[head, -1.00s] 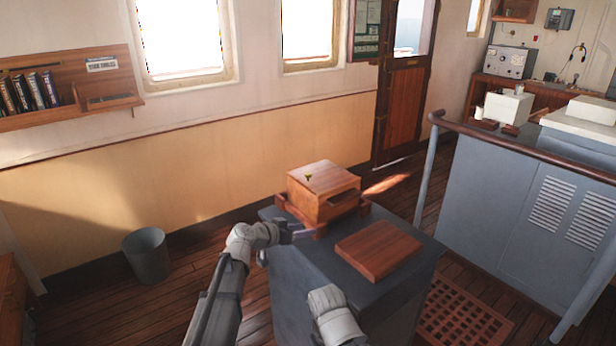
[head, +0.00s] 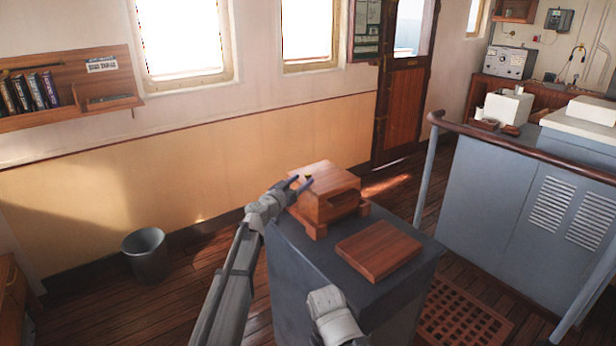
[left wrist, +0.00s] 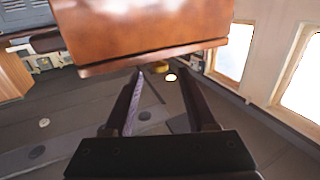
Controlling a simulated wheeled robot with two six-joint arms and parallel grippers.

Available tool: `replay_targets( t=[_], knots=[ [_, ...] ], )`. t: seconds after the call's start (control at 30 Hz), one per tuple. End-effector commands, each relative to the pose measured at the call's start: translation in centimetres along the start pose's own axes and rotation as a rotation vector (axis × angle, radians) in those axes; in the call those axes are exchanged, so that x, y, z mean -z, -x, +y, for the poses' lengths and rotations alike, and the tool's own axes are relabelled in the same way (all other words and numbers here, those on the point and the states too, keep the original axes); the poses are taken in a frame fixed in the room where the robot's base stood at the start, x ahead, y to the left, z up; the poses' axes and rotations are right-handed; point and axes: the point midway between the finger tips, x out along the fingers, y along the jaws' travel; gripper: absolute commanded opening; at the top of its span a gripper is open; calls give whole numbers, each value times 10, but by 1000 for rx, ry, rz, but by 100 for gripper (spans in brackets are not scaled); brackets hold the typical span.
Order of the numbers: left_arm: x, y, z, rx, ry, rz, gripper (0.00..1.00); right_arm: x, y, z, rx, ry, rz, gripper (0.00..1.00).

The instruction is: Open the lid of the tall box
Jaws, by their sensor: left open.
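The tall wooden box (head: 337,207) stands in a low wooden frame on the dark grey cabinet. Its lid (head: 325,175) lies flat on top, and a dark recess shows in its right-hand face. A small brass knob on the lid is mostly covered by my left gripper (head: 301,183) in the head view. The gripper is open at the lid's left edge. In the left wrist view the box (left wrist: 150,30) fills the top, and the brass knob (left wrist: 160,67) shows between and just beyond the open fingertips (left wrist: 160,75). My right gripper is not in view; only a part of that arm shows.
A flat wooden block (head: 378,249) lies on the cabinet (head: 310,265) in front of the box. A grey bin (head: 146,255) stands on the floor at the left. A handrail (head: 520,145) and a blue-grey console (head: 510,200) are at the right.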

Motion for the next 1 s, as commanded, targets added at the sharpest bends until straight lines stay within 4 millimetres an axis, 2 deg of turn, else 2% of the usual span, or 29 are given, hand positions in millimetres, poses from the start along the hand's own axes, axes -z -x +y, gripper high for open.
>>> replay_targets(
  t=[0.1, 0.3, 0.6, 1.0],
  knots=[
    [0, -23, -2, 0, 0, 0, 57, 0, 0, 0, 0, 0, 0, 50],
    [0, -47, -1, -1, 0, 0, 57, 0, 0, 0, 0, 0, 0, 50],
    [0, -48, 0, 0, 0, 0, 56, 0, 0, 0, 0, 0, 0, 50],
    [0, -48, 0, 0, 0, 0, 11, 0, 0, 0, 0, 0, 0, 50]
  ],
)
